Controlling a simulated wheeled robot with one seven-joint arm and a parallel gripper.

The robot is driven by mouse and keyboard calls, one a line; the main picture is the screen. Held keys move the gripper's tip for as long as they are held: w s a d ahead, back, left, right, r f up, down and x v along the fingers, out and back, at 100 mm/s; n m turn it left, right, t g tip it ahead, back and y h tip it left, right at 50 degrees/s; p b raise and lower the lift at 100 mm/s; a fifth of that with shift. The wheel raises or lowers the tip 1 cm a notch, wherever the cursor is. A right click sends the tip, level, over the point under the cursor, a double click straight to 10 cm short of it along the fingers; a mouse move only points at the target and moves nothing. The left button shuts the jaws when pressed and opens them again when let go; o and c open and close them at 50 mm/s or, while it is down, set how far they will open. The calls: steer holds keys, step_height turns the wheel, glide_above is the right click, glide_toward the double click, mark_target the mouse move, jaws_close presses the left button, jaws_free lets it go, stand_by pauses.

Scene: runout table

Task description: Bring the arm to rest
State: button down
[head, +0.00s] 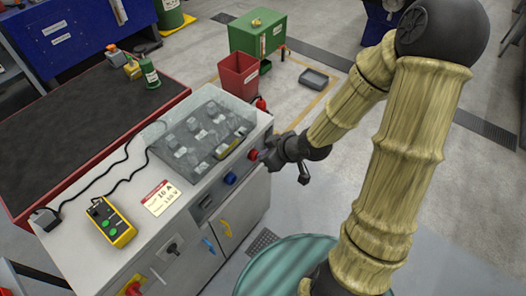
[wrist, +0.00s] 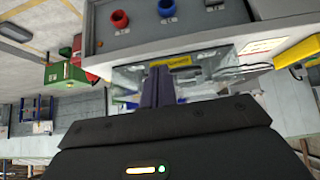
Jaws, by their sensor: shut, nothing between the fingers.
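My arm, with pale ribbed sleeves, reaches from the right of the head view to the front of a grey control cabinet (head: 185,200). My gripper (head: 267,157) is dark and sits close to the cabinet's right front edge, near a red knob (head: 253,154). I cannot tell whether it touches the cabinet. In the wrist view my gripper's fingers (wrist: 157,84) are together with nothing between them. The red knob (wrist: 120,18) and a blue knob (wrist: 166,8) show beyond them on the cabinet's panel.
The cabinet top carries a clear cover (head: 205,130) and a yellow button box (head: 111,222). A dark-topped red table (head: 80,130) stands left. A red bin (head: 238,75), a green box (head: 258,32) and a grey tray (head: 314,78) are behind. Floor right of the cabinet is partly free.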

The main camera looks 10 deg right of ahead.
steer(key=s+d+r+m+g+h, duration=0.3)
steer(key=s+d+r+m+h, duration=0.2)
steer(key=s+d+r+m, duration=0.2)
steer(key=shift+s+d+r+m+h, duration=0.2)
steer(key=shift+s+d+m+h, duration=0.1)
steer(key=shift+s+d+m, duration=0.65)
steer(key=shift+s+a, duration=0.1)
steer(key=shift+a, duration=0.1)
